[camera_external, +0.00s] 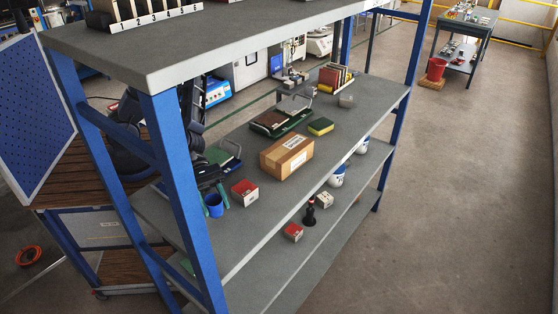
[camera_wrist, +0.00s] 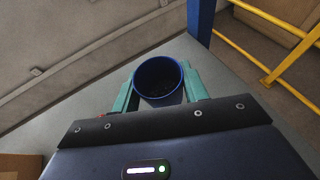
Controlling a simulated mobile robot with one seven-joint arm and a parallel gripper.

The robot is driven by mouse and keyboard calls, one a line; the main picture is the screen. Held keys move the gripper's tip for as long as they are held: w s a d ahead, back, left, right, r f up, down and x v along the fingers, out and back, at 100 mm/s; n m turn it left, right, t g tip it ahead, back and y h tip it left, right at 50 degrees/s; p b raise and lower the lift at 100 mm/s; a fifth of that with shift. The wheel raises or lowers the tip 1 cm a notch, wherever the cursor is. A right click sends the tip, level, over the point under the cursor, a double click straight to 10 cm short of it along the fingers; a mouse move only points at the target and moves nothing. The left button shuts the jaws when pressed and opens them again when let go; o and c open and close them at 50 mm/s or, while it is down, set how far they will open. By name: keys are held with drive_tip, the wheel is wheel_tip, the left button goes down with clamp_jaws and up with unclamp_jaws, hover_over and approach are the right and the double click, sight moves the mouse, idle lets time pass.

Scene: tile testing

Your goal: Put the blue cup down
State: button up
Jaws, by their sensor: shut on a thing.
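The blue cup (camera_external: 214,206) is upright between the green fingers of my gripper (camera_external: 214,200), at the near left end of the middle shelf (camera_external: 262,213). In the wrist view the cup (camera_wrist: 160,99) shows its round open mouth, dark inside. The fingers of my gripper (camera_wrist: 159,88) press on it from both sides. The cup is at or just above the shelf surface; I cannot tell whether its base touches it.
A red and white box (camera_external: 245,192) stands just right of the cup, with a cardboard box (camera_external: 287,155) farther along. A blue post (camera_external: 184,190) rises in front on the left. Bare shelf lies on the cup's near side.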

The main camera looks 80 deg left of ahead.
sight(216, 212)
drive_tip(key=shift+f, duration=1.85)
drive_tip(key=shift+f, duration=0.2)
drive_tip(key=o, duration=1)
drive_tip(key=shift+o, duration=0.2)
drive_tip(key=shift+r, duration=0.15)
drive_tip(key=shift+s+a+r, duration=0.15)
drive_tip(key=shift+a+r, duration=0.1)
drive_tip(key=shift+a, duration=0.25)
drive_tip(key=shift+v, duration=5.5)
drive_tip(key=shift+d, duration=0.1)
